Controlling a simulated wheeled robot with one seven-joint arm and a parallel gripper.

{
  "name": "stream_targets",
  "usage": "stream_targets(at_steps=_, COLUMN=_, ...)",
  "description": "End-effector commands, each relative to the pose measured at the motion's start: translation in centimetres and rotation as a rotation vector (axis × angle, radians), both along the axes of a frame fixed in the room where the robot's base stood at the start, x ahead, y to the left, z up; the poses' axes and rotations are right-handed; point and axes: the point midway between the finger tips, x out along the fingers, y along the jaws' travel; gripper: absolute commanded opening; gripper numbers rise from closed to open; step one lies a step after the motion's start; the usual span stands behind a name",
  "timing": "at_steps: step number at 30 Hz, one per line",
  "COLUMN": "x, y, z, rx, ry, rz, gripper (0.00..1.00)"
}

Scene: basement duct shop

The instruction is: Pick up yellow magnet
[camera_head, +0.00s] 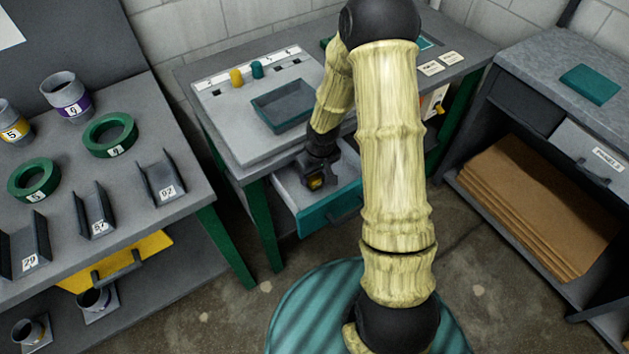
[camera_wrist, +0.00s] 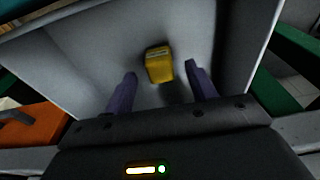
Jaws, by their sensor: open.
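In the wrist view a small yellow block, the yellow magnet (camera_wrist: 159,65), lies on the grey floor of an open drawer (camera_wrist: 95,60). My gripper (camera_wrist: 160,82) is open, with its two purple fingers either side of and a little short of the block. The fingers do not touch it in this view. In the head view my gripper (camera_head: 317,183) reaches down into the open teal-fronted drawer (camera_head: 335,208) under the middle bench. A patch of yellow shows at the gripper there. Another yellow piece (camera_head: 236,77) stands on the bench panel, beside a teal one (camera_head: 257,69).
The drawer walls stand close around my gripper. The middle bench (camera_head: 215,140) above carries a teal tray (camera_head: 285,105). A left bench (camera_head: 130,195) holds green rings, brackets and collars. A right cabinet (camera_head: 540,85) holds brown sheets (camera_head: 545,200).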

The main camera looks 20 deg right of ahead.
Motion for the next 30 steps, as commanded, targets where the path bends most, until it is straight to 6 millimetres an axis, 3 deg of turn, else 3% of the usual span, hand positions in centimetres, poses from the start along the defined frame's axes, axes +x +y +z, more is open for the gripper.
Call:
stream_targets(at_steps=3, x=0.2, y=0.2, z=-2.0, rx=0.0, ry=0.002, rz=0.002, gripper=0.56)
stream_targets(at_steps=6, x=0.4, y=0.2, z=-2.7, rx=0.0, ry=0.0, rz=0.0, gripper=0.56)
stream_targets(at_steps=22, x=0.4, y=0.1, z=-2.7, rx=0.0, ry=-0.001, rz=0.0, gripper=0.56)
stream_targets(at_steps=30, x=0.4, y=0.2, z=-2.7, rx=0.0, ry=-0.001, rz=0.0, gripper=0.08)
